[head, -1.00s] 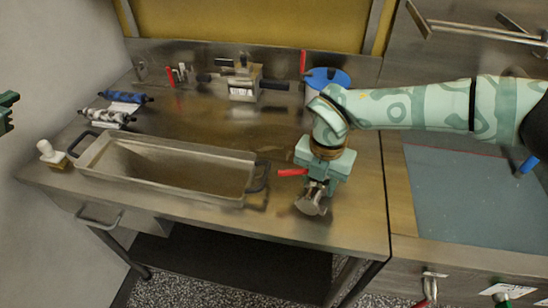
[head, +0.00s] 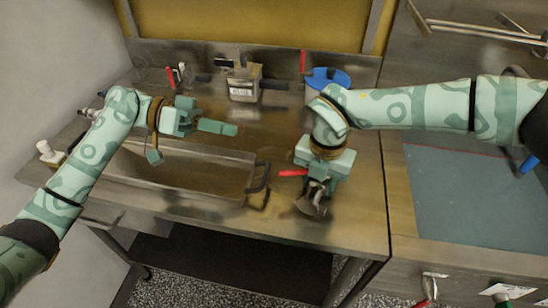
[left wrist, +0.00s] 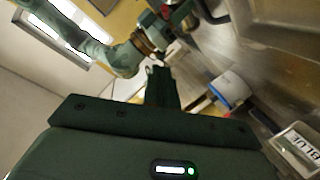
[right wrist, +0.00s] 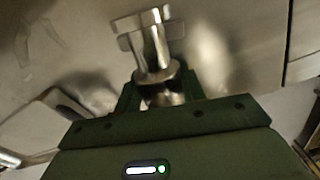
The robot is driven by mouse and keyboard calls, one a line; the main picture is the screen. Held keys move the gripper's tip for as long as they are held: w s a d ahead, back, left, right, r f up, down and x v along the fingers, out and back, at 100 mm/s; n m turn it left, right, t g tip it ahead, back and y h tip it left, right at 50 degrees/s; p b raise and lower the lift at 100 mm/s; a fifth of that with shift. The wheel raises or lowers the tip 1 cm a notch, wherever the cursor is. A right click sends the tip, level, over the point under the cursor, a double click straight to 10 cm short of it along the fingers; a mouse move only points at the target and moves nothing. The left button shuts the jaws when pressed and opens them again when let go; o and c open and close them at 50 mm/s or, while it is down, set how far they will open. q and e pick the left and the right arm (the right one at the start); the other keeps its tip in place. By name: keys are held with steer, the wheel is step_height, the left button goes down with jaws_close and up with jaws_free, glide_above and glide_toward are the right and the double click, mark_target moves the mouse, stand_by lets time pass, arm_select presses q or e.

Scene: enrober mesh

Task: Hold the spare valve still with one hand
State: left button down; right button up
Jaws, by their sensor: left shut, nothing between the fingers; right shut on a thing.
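The spare valve (head: 312,204) is a short metal fitting with a red lever (head: 291,172), above the front right part of the steel bench. My right gripper (head: 319,184) points down and is shut on the valve. In the right wrist view the shiny valve (right wrist: 153,45) sticks out beyond the fingers, and its gripped part is hidden. My left gripper (head: 232,129) is shut and empty over the middle of the bench, behind the long tray, well apart from the valve. Its closed fingers also show in the left wrist view (left wrist: 161,88).
A long steel tray (head: 262,176) stands at the front left, partly hidden by my left arm. At the back are a metal box with a label (head: 243,85) and a blue-lidded container (head: 328,78). A white-knobbed piece (head: 45,149) stands at the left edge.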

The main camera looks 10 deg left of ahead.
arm_select(q)
steer(key=shift+s+d, duration=0.1)
steer(key=shift+d, duration=0.05)
glide_toward(302, 172)
steer(key=w+d+r, duration=0.3)
steer(key=f, duration=0.1)
steer(key=s+f, duration=0.1)
steer(key=d+f, duration=0.1)
steer(key=shift+s, duration=0.35)
steer(key=shift+f, duration=0.1)
